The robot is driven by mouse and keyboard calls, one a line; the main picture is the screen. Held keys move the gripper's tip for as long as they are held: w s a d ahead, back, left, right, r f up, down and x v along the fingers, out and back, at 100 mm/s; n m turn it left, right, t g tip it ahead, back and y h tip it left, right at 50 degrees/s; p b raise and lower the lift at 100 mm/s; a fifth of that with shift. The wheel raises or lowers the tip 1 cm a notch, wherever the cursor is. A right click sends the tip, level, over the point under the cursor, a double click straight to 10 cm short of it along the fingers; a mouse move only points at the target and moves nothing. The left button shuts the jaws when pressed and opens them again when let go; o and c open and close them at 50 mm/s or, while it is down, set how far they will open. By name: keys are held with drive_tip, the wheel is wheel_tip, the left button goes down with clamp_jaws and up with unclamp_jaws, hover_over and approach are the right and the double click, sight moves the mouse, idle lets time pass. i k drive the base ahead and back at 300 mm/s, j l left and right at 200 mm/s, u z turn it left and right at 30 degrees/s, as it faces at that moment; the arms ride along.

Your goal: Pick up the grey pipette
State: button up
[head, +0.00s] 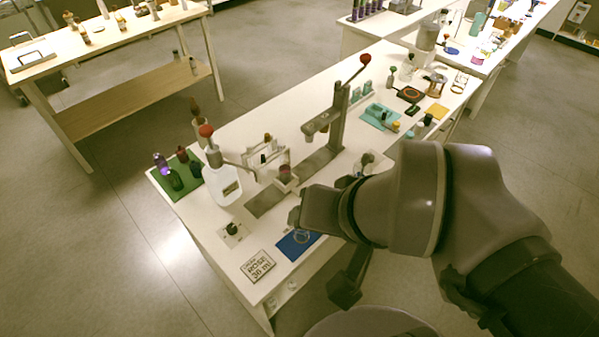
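I cannot pick out a grey pipette for certain. A small white stand (251,164) at the middle of the bench holds slim upright pieces with dark and brownish tops, too small to identify. My gripper (294,214) is at the end of my grey arm, low over the near part of the bench beside a blue mat (288,248). The stand is up and to the left of it, apart from it. My arm hides most of the gripper, and its finger opening does not show. A clear round glass (303,236) sits on the blue mat.
A white jug (221,184) with a red-knobbed lever and a grey lever press (335,130) stand close by. A card reading ROSE 30 ml (259,267) and a dial box (232,231) are near the front edge. Dark bottles stand on a green mat (190,192).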

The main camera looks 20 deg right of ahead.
sight(366, 156)
drive_tip(key=i+l+z, duration=0.1)
drive_tip(key=i+z, duration=0.7)
